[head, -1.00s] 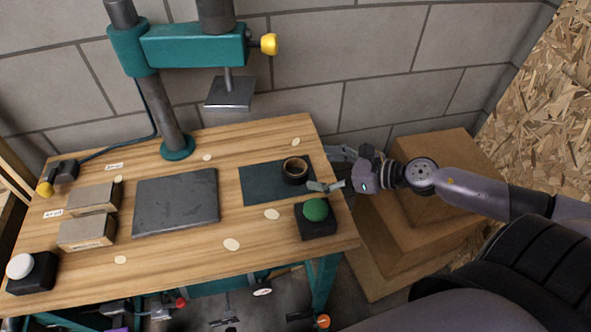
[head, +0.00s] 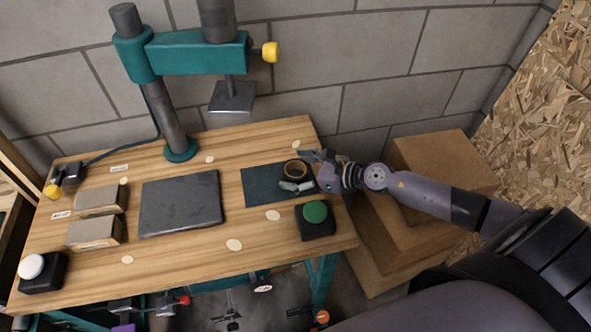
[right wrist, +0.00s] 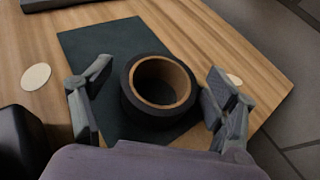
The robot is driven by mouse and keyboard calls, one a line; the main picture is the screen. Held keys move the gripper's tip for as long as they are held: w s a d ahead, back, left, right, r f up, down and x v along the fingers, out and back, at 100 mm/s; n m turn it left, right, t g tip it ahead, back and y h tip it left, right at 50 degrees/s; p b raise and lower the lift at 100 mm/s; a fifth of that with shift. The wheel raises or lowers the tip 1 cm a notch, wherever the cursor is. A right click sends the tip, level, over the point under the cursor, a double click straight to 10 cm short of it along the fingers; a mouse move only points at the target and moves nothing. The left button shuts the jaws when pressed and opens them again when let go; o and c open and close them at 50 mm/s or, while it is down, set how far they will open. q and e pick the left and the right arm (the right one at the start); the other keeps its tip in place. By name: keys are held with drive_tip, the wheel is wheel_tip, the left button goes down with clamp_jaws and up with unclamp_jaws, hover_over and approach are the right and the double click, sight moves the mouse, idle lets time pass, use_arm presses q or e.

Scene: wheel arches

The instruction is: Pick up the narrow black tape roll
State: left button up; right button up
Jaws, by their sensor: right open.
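The black tape roll (head: 295,169), with a brown cardboard core, stands flat on a dark mat (head: 258,187) at the right end of the wooden table. My right gripper (head: 304,171) reaches in from the right and is open at the roll. In the right wrist view, the roll (right wrist: 136,107) lies between the two spread fingers of my right gripper (right wrist: 158,105). A gap of mat shows beside the left finger; the right finger is very close to the roll, and I cannot tell whether it touches. My left gripper is not in view.
A green button on a black box (head: 315,222) stands just in front of the mat. A dark plate (head: 180,203), two sanding blocks (head: 97,217) and a teal press (head: 195,55) are further left. Cardboard boxes (head: 440,180) stand right of the table.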

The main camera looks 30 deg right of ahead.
drive_tip(key=c, duration=1.2)
